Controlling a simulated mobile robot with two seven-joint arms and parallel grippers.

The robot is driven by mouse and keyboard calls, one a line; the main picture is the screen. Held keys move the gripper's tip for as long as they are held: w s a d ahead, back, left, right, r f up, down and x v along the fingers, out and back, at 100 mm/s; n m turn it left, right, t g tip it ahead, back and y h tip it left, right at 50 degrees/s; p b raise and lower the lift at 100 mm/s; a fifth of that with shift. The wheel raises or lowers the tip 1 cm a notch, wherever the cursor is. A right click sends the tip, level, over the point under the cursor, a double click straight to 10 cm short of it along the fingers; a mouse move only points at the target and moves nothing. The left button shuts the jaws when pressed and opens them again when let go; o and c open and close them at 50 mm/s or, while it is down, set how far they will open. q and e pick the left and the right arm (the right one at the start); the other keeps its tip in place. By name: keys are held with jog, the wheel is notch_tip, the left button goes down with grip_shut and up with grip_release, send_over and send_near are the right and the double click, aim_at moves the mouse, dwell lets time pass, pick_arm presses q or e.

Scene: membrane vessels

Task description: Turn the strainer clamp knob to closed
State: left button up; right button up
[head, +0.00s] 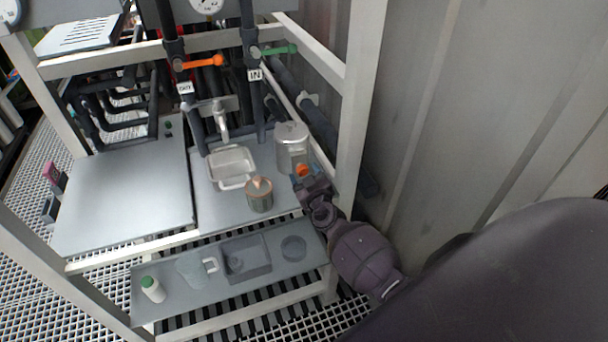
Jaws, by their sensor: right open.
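The strainer is a grey metal canister (291,143) standing at the right of the frame's shelf. Its orange clamp knob (302,170) shows low on its front side. My right gripper (305,180) is at the knob, with its fingertips close around or beside it. The jaws are open; whether they touch the knob is too small to tell. The knob's turn position cannot be read. My left gripper is not in view.
A grey metal basket (232,166) and a cup with an orange-pink top (259,194) stand left of the strainer. A lower tray (205,291) holds a white bottle (152,289) and a jug (191,270). A white frame post (359,100) rises close by my right arm. Orange (203,61) and green (279,50) valve handles are above.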

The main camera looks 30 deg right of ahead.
jog(key=shift+w+d, duration=0.1)
jog(key=shift+w, duration=0.25)
jog(key=c, duration=0.9)
